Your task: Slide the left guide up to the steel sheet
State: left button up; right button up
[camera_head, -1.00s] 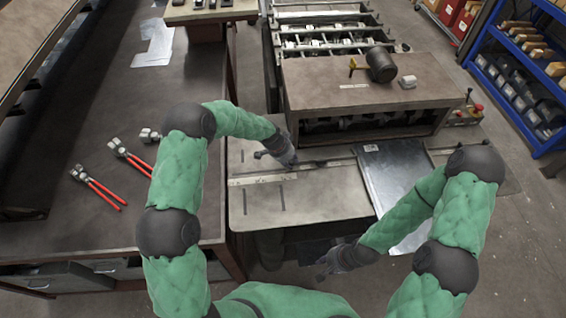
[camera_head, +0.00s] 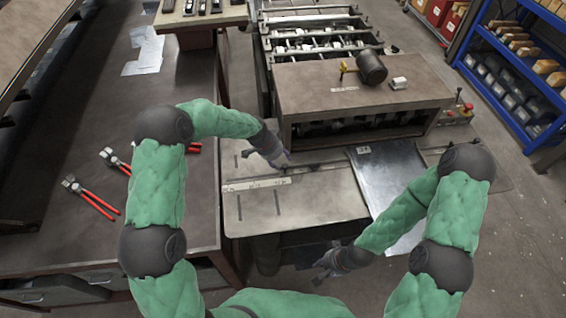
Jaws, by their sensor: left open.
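The steel sheet (camera_head: 385,180) lies flat on the right half of the machine's infeed table and hangs past its front edge. My left gripper (camera_head: 284,162) is open, low over the table to the left of the sheet.
The forming machine (camera_head: 360,85) stands behind the table, with a mallet (camera_head: 371,67) on its cover. A workbench (camera_head: 100,215) with red-handled pliers (camera_head: 92,200) is at left. A blue shelf (camera_head: 520,75) is at right.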

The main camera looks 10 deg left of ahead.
pick_arm(q)
jog(key=v, duration=0.7)
dwell(0.5)
